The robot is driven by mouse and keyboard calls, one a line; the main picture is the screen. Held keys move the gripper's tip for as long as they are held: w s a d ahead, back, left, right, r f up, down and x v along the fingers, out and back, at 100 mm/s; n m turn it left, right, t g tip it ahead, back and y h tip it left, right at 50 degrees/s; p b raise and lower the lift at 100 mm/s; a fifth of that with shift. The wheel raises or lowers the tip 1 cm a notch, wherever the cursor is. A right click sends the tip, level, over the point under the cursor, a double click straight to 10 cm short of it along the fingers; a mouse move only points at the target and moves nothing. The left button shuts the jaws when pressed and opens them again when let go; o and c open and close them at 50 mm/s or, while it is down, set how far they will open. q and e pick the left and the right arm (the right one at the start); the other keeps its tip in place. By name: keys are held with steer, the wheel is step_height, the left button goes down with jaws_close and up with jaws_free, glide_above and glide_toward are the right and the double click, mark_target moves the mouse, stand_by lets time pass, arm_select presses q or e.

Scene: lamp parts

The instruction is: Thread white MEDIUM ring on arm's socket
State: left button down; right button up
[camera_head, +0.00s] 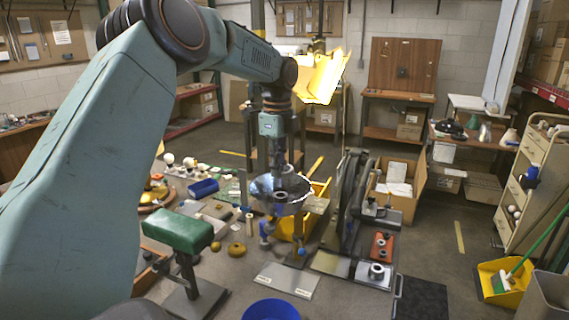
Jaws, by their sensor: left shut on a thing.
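My left gripper (283,170) points down over the middle of the table. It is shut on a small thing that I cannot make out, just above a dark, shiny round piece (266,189). I cannot tell whether the gripper or what it holds touches that piece. A silver, ring-topped socket-like part (377,271) stands on the fixture at the right, but I cannot tell if it is the arm's socket. The white medium ring cannot be picked out. Small white round pieces (190,162) stand at the back left of the table. My right gripper is not in view.
A green padded stand (178,231) is at the left front. A blue bowl (271,310) sits at the front edge. A light flat plate (286,279) lies between bowl and fixture. A dark upright frame (345,205) rises right of the gripper. A yellow bin (290,228) is behind.

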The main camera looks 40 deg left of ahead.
arm_select(q)
steer(key=shift+w+a+f, duration=0.1)
steer(key=shift+a+f, duration=0.35)
steer(key=shift+a, duration=0.15)
steer(key=shift+a+f, duration=0.2)
steer(key=shift+f, duration=0.05)
steer(key=shift+d+f, duration=0.1)
steer(key=shift+f, duration=0.15)
steer(key=shift+s+d+f, duration=0.45)
steer(key=shift+d+f, duration=0.2)
steer(key=shift+f, duration=0.05)
steer(key=shift+w+a+f, duration=0.2)
steer(key=shift+f, duration=0.45)
steer(key=shift+w+a+f, duration=0.15)
steer(key=shift+a+f, duration=0.25)
steer(key=shift+f, duration=0.05)
steer(key=shift+s+d+r, duration=0.2)
steer(key=shift+d+r, duration=0.1)
steer(key=shift+d, duration=0.25)
steer(key=shift+w+a+f, duration=0.2)
steer(key=shift+a+f, duration=0.1)
steer(key=shift+a, duration=0.3)
